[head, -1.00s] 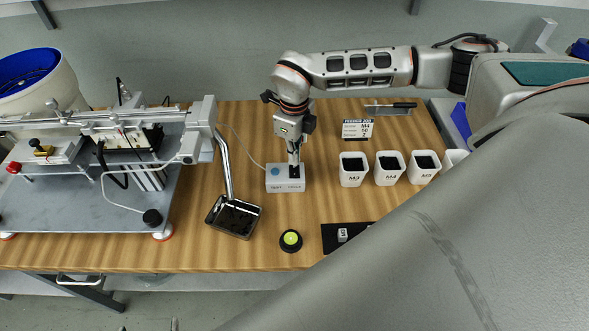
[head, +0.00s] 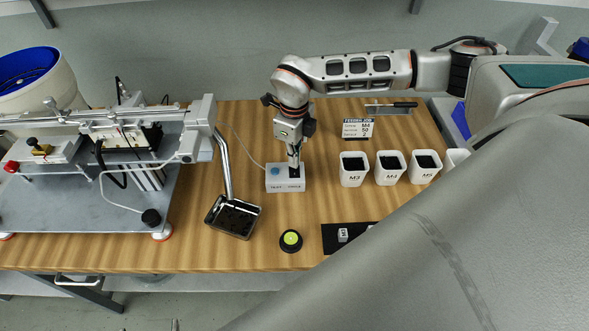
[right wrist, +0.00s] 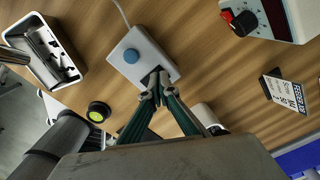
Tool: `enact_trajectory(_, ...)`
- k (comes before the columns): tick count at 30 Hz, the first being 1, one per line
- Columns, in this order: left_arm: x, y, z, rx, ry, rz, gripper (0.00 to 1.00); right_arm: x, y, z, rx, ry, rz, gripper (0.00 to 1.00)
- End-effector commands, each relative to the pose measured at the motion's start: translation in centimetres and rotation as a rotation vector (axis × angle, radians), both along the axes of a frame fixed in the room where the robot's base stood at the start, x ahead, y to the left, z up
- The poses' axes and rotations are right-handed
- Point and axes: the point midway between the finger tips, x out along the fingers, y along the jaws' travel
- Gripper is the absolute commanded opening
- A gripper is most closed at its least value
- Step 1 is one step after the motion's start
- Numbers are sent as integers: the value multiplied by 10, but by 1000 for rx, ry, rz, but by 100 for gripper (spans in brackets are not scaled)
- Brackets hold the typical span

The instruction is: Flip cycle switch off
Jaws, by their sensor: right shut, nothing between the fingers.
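A small light-grey control box (head: 285,186) sits on the wooden table. It has a blue round button (head: 275,171) on its left and a dark switch area on its right, with small labels along the front. My right gripper (head: 295,171) points down, with its closed tips at the dark switch area. In the right wrist view, the tips (right wrist: 157,82) meet the dark spot on the box (right wrist: 150,48) beside the blue button (right wrist: 132,56). The tips hide the switch lever, so its position cannot be told. My left gripper is not in view.
A yellow-green button (head: 291,240) sits in front. White bins (head: 353,177) and a job card (head: 357,129) are at right.

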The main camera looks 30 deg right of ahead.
Motion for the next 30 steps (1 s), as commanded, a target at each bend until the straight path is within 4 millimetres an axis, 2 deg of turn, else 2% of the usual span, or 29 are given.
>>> enact_trajectory(20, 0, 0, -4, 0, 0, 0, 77, 0, 0, -9, 0, 1, 0, 0)
enact_trajectory(30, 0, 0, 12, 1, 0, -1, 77, 0, 0, 11, 0, -1, 0, 0)
